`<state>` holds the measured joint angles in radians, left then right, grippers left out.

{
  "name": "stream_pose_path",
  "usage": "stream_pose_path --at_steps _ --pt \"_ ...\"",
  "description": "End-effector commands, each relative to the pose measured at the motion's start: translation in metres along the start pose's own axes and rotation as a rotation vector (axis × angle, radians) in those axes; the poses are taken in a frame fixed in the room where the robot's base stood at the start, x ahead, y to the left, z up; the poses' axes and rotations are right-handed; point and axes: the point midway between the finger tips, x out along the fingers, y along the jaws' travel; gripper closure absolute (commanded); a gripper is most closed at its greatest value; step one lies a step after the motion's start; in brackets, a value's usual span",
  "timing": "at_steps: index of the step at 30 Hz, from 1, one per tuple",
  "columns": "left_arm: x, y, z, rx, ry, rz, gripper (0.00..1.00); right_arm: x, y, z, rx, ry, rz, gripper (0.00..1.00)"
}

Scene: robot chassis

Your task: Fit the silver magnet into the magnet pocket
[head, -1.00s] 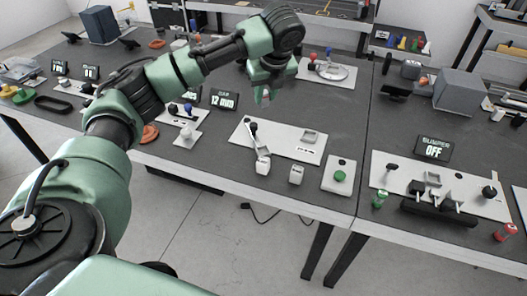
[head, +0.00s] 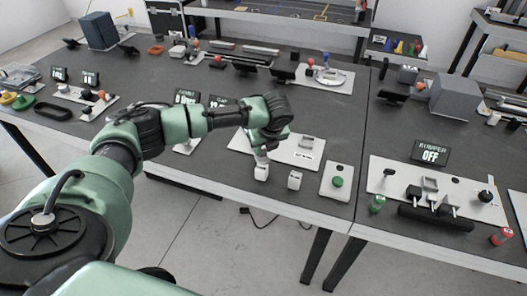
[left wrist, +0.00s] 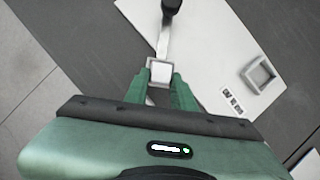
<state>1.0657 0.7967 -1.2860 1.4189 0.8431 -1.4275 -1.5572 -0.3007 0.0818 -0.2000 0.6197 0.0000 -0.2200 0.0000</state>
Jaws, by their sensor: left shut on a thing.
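A pale silver block (left wrist: 160,73), which looks like the silver magnet, sits between the fingertips of my left gripper (left wrist: 160,80). In the head view the left gripper (head: 262,157) points down at the front left of a white plate, closed on this block (head: 261,173). The magnet pocket is a small square grey frame (left wrist: 259,75) on the plate, right of the gripper; it also shows in the head view (head: 305,142) and looks empty. I cannot tell whether the block touches the table. My right gripper is not in view.
A black-knobbed lever (left wrist: 168,25) lies just beyond the held block. A second pale block (head: 295,180) stands to the right, then a plate with a green button (head: 337,182). A display reading OFF (head: 430,152) and another fixture stand on the right table.

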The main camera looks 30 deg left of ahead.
Motion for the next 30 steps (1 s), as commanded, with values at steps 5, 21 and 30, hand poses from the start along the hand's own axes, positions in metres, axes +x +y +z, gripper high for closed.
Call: stream_pose_path --at_steps 5,21,30 --pt "0.018 0.0 -0.007 0.001 -0.001 0.001 1.0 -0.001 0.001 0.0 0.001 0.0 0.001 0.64" --pt "0.019 0.0 -0.008 0.001 0.0 0.0 0.53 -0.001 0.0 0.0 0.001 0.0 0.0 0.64" --pt "0.006 -0.001 -0.007 0.0 0.0 -0.003 0.53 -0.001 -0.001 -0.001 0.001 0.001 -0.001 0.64"
